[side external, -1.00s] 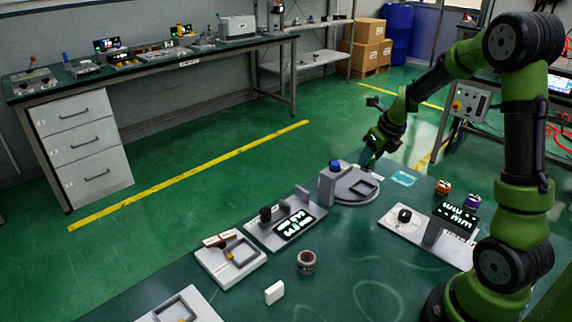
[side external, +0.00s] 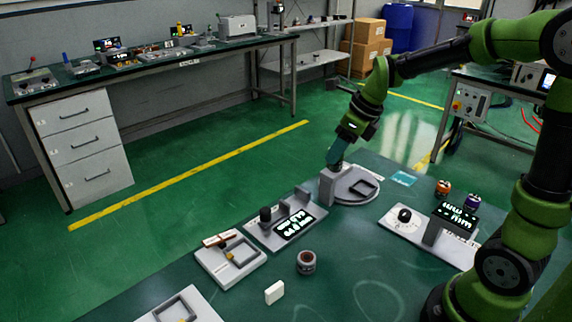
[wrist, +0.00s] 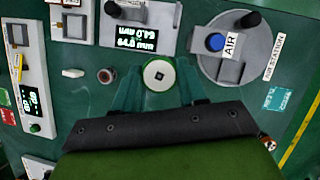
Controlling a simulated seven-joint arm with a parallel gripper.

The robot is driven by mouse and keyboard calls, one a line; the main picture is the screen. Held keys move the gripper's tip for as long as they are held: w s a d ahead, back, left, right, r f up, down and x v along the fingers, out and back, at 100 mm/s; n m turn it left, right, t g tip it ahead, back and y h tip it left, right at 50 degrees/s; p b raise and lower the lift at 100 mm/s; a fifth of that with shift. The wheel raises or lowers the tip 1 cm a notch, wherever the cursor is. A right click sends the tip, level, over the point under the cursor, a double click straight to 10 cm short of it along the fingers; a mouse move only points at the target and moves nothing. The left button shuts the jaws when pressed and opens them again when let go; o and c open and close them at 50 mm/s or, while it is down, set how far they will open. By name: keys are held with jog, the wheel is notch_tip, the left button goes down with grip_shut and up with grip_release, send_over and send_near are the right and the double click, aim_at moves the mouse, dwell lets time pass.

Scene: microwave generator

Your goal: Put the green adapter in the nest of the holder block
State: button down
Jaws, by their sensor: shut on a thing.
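My gripper (wrist: 158,90) has teal fingers shut on a round piece (wrist: 159,75) with a pale top and a small dark square in its centre. In the side view my gripper (side external: 334,160) is over or behind the post of the round air station, and the held piece is not visible. Two grey blocks have square recesses: one at lower left (side external: 205,312) and one with a brown bar (side external: 208,262). I cannot tell which is the holder block.
The round air station (side external: 352,200) has a blue button (wrist: 215,42). A display block (side external: 262,238) stands left of it. A dark ring (side external: 306,262) and white piece (side external: 274,292) lie in front. Orange (side external: 443,187) and purple (side external: 472,202) pieces stand right, near a dial plate (side external: 398,228).

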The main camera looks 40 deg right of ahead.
jog(key=s+a+f+n+g+y, duration=0.1)
jog(key=s+a+n, duration=0.35)
jog(key=a, duration=0.45)
jog(key=s+a+n+g+y, duration=0.1)
jog(key=s+a+n, duration=0.35)
jog(key=a, duration=0.45)
jog(key=m, duration=0.1)
send_near(235, 255)
jog(key=shift+w+a+f, duration=0.2)
jog(key=shift+a, duration=0.4)
jog(key=shift+w+f, duration=0.1)
jog(key=shift+w, duration=0.05)
jog(key=shift+f, duration=1.65)
